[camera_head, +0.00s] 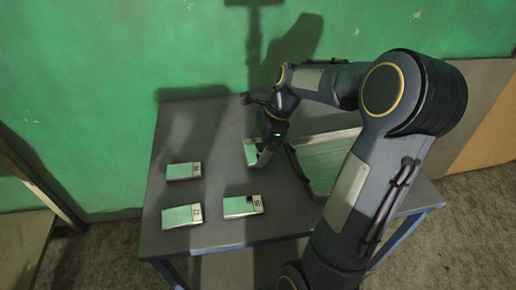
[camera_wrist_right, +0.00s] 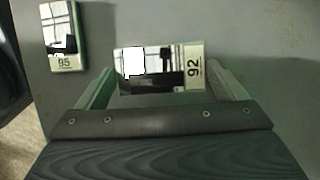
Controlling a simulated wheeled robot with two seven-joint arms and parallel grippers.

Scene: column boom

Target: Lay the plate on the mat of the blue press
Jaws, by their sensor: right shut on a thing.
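My right gripper (camera_head: 264,152) points down at the back middle of the grey table and is shut on a small shiny plate (camera_head: 250,149). In the right wrist view this plate (camera_wrist_right: 150,70) has a pale end label reading 92 and lies between the two fingers. I cannot tell whether it is clear of the table. Three similar plates lie apart on the table: one at the back left (camera_head: 183,171), one at the front left (camera_head: 182,216) and one at the front middle (camera_head: 242,206). A plate labelled 95 (camera_wrist_right: 63,38) shows in the wrist view. No blue press or mat shows. My left gripper is out of view.
A flat, shiny tray-like thing (camera_head: 325,158) lies on the right of the table (camera_head: 222,234), partly hidden behind my right arm. A green wall stands close behind the table. The table is bare between the plates.

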